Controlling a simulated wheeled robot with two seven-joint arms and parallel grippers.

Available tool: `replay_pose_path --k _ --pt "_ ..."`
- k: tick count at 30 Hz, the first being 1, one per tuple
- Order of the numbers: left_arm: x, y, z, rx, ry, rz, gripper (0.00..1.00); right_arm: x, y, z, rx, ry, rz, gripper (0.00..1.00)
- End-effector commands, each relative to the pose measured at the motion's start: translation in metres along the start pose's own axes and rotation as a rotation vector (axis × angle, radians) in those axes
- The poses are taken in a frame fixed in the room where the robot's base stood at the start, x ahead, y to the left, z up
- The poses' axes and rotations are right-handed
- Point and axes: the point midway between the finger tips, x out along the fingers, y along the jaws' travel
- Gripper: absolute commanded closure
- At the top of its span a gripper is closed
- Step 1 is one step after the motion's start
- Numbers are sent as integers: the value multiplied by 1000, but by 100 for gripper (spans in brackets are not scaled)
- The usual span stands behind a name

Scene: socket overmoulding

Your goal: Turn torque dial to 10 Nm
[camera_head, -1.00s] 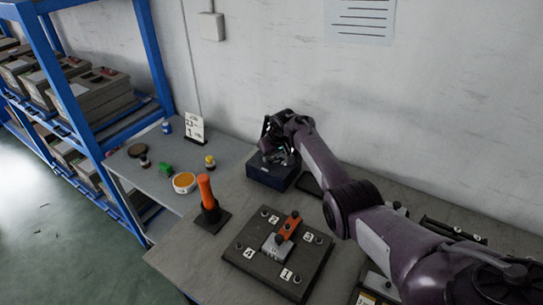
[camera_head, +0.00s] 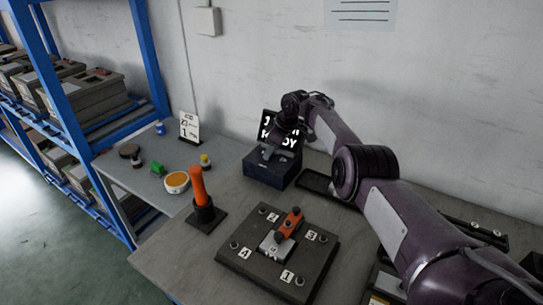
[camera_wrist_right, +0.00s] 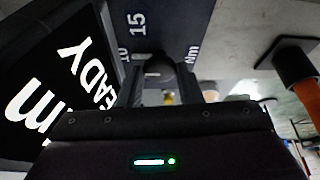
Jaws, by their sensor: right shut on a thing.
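The dark blue torque unit (camera_head: 268,172) stands on the bench against the wall. Its black display (camera_head: 284,127) shows large white text with "READY" readable; my right gripper and wrist cover part of the top line, so I cannot read the value. In the right wrist view the dark round dial knob (camera_wrist_right: 170,70) sits between my fingers, beside white marks "10" and "15" and "Nm" on the panel (camera_wrist_right: 165,22). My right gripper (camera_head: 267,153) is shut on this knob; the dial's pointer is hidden. My left gripper is not in view.
An orange-handled tool (camera_head: 199,187) stands upright in a black holder left of the unit. A dark fixture plate (camera_head: 250,262) with numbered posts and an orange piece (camera_head: 289,224) lies in front. A black tray (camera_head: 318,186) lies right of the unit, under my arm.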

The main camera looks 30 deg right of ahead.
Motion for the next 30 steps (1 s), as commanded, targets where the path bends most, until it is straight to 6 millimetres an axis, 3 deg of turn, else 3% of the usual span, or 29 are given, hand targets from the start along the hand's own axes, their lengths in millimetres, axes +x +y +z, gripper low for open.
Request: replay_pose_path --k 14,15,20,30 --pt "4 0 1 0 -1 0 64 0 0 1 -13 -2 -7 91" --pt "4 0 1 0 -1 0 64 0 0 1 -13 -3 -7 67" --pt "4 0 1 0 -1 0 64 0 0 1 -13 -2 -7 46" --pt "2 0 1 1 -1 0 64 -4 1 0 -12 -1 -5 46"
